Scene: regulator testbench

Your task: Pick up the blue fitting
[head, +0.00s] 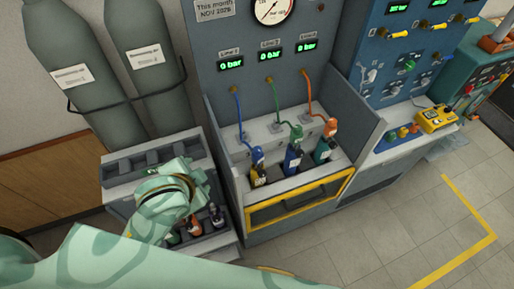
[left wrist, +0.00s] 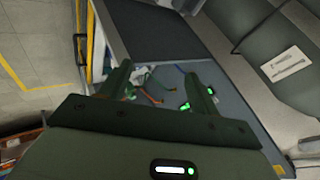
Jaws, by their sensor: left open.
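The blue fitting (head: 257,155) hangs at the end of a blue hose, at the left of the bench's recessed bay, just above a dark and yellow bottle (head: 259,176). I cannot tell if they touch. My left arm shows at the lower left of the head view, left of the bay, and its fingers cannot be made out there. In the left wrist view my left gripper (left wrist: 160,88) is open, with nothing seen held. Hoses show beyond its fingers, but the blue fitting cannot be made out there. My right gripper is not in view.
A green fitting (head: 296,135) and an orange fitting (head: 330,128) hang to the right, near a blue bottle (head: 292,160) and a teal bottle (head: 322,152). A yellow-edged front panel (head: 295,207) bounds the bay. Grey cylinders (head: 70,65) stand at the left.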

